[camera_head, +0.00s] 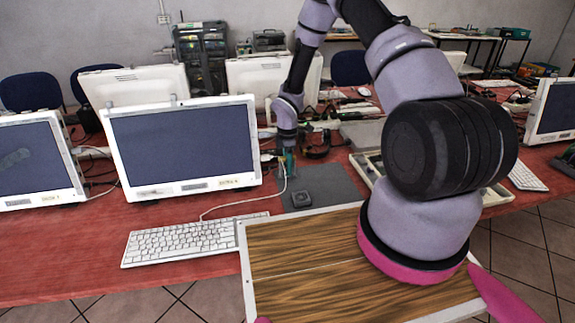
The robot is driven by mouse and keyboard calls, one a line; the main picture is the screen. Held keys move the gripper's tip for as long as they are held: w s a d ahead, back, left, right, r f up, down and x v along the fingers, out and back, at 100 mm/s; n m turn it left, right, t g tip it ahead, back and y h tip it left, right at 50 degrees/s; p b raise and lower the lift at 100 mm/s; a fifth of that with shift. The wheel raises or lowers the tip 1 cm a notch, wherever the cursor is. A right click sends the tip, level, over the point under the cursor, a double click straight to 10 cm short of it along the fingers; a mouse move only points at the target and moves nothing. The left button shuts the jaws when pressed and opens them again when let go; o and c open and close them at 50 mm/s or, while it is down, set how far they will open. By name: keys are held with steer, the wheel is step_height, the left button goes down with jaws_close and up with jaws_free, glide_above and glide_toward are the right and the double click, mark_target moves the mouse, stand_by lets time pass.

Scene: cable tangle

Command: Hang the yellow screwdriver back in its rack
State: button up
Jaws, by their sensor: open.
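My gripper (286,155) is small and far off, pointing down over a dark grey mat (327,188) on the red table. It is open. A small teal piece and a yellowish bit show close by its fingertips, too small to name. I cannot make out the yellow screwdriver for certain, nor tell whether anything lies between the jaws. I cannot pick out its rack; my upper arm hides part of the table at the right.
A monitor (183,146) stands left of my gripper, with a keyboard (190,239) in front. A small dark box (301,199) lies on the mat. A pale tray (366,168) is partly behind my arm. Cables and clutter (330,125) lie behind.

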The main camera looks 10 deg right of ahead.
step_height(320, 180, up, 11)
steer(key=shift+f, duration=0.1)
stand_by(0.4)
steer(key=shift+r, duration=3)
